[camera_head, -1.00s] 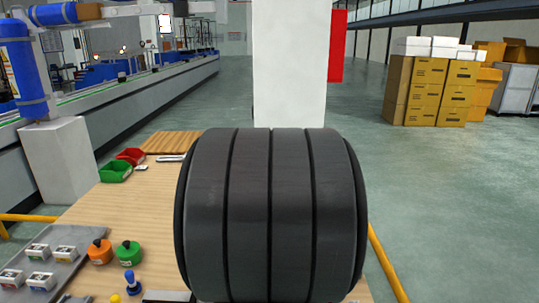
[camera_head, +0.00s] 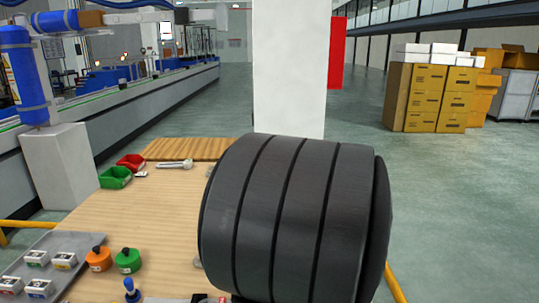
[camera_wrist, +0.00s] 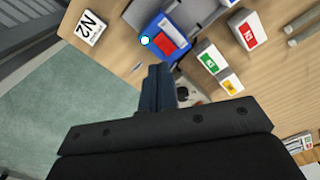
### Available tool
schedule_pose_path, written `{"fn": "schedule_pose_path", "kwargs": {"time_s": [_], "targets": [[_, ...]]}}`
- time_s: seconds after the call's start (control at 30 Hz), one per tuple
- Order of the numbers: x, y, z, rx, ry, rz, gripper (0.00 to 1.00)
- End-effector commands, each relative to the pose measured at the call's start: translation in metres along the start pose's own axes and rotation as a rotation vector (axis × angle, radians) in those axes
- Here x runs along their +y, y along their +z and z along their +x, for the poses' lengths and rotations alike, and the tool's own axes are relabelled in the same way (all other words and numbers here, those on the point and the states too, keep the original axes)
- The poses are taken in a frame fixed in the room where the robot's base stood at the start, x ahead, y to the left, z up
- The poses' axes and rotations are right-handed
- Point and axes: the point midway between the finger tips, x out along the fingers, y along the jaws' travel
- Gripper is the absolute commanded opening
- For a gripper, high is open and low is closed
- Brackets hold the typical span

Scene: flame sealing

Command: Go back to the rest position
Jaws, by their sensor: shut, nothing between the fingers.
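My gripper (camera_wrist: 158,72) shows in the wrist view with its dark fingers together and nothing held. It hangs above the wooden table, apart from the things below. A blue piece with a red patch (camera_wrist: 166,43) lies just beyond the fingertips. A white block marked N2 (camera_wrist: 91,28) is at upper left. White blocks with red (camera_wrist: 243,36), green (camera_wrist: 209,60) and yellow (camera_wrist: 230,82) labels are at the right. In the head view, a dark ribbed part of my arm hides the table's right side, and the gripper is not seen.
The wooden table (camera_head: 150,215) is clear in its middle-left. A grey tray with small blocks (camera_head: 75,245), orange (camera_head: 98,259) and green (camera_head: 128,261) round containers stand near left. Red (camera_head: 131,161) and green (camera_head: 115,178) bins sit at the back left. A white pillar (camera_head: 290,70) stands behind.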

Motion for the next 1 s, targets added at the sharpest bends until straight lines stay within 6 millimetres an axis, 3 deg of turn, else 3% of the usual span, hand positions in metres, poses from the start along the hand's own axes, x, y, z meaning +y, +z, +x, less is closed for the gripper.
{"fn": "schedule_pose_path", "kwargs": {"time_s": [0.1,0.4,0.83,0.87,1.0], "targets": [[-0.001,0.004,0.030,-0.013,0.001,-0.002,0.00],[-0.001,0.003,0.074,-0.009,0.002,-0.004,0.00],[-0.001,0.003,0.066,-0.007,0.001,-0.005,0.00],[-0.001,0.003,0.066,-0.007,0.001,-0.005,0.02],[-0.001,0.003,0.066,-0.007,0.001,-0.005,0.29]]}}
